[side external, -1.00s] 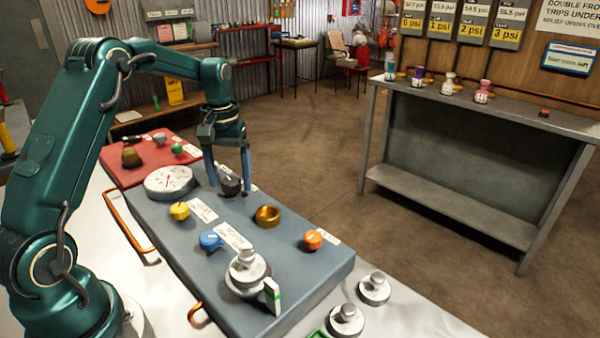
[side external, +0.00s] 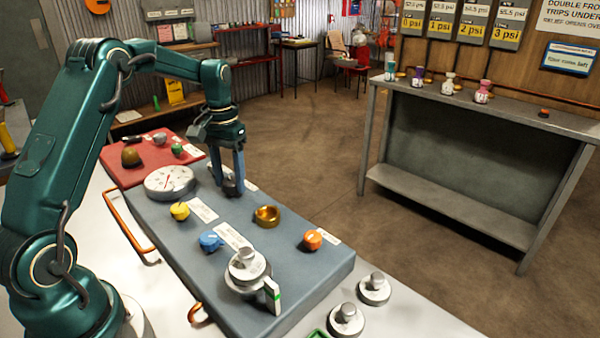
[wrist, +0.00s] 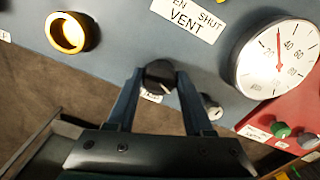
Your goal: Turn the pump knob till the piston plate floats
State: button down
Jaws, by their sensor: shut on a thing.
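The black knob (wrist: 160,75) with a white mark sits on the blue-grey panel (side external: 290,270). My gripper (wrist: 160,82) is shut on this knob, one finger on each side, seen in the wrist view. In the side view, my gripper (side external: 234,188) hides most of the knob. Its small white label is mostly covered, so I cannot read its name. A silver stepped disc (side external: 246,270), which looks like the piston plate, stands at the panel's near end beside a white and green marker (side external: 272,296). I cannot tell whether it floats.
A white dial gauge (side external: 170,181) is beside the gripper. Yellow (side external: 180,211), blue (side external: 210,241) and orange (side external: 312,240) knobs and a brass cup (side external: 267,216) are on the panel. A red panel (side external: 120,172) adjoins it. Loose silver weights (side external: 374,290) lie at the right.

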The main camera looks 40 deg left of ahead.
aim_at(230, 180)
jog(key=shift+c, duration=1.4)
grip_release()
jog(key=shift+r, duration=0.1)
jog(key=shift+r, duration=2.5)
